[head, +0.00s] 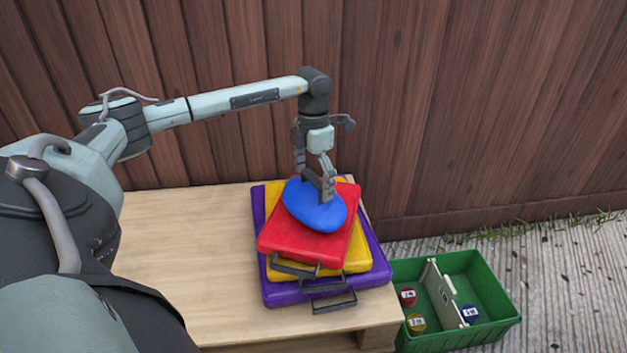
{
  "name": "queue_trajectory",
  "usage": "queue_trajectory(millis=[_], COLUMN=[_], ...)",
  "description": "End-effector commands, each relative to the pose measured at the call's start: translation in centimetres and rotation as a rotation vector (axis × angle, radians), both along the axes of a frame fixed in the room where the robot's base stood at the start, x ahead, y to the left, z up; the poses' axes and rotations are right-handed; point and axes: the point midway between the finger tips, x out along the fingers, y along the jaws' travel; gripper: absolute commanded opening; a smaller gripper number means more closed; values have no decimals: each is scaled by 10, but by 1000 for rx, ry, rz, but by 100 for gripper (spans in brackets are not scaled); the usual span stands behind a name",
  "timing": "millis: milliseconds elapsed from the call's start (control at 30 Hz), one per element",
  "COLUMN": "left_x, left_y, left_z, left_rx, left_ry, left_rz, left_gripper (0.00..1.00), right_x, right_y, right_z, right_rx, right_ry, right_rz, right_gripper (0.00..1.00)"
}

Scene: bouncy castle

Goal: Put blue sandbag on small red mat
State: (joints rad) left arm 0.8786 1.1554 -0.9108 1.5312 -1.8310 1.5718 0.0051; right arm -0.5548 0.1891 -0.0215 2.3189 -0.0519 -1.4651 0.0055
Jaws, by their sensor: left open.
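The blue sandbag (318,212) lies on the small red mat (290,236), which is the top one of a stack. Below the red mat are a yellow mat (369,256) and a larger purple mat (375,280). My left gripper (326,192) points down right over the sandbag, its fingers open. The fingertips hide part of the sandbag, and I cannot tell whether they touch it. My right gripper is not in the head view.
The stack stands at the right end of a wooden table (190,240), whose left part is clear. A wooden fence (450,110) rises close behind. A green divided crate (490,290) with several small round objects stands on the ground to the right.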

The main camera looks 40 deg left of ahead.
Motion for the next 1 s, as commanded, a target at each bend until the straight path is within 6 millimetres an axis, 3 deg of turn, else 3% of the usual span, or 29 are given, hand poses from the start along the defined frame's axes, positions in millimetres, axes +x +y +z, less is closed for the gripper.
queue_trajectory(millis=[167,500,700,1000], left_x=[1,1,1,0], left_y=[0,0,0,0], left_z=[11,81,112,123], left_rx=[0,1,0,0], left_ry=[-2,-5,-2,0], left_rz=[0,-1,-1,-1], left_gripper=[97,97,97,97], right_x=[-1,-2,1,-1], right_y=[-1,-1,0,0], right_z=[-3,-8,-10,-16], right_rx=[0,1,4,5], right_ry=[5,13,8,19], right_rz=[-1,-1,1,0], right_gripper=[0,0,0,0])
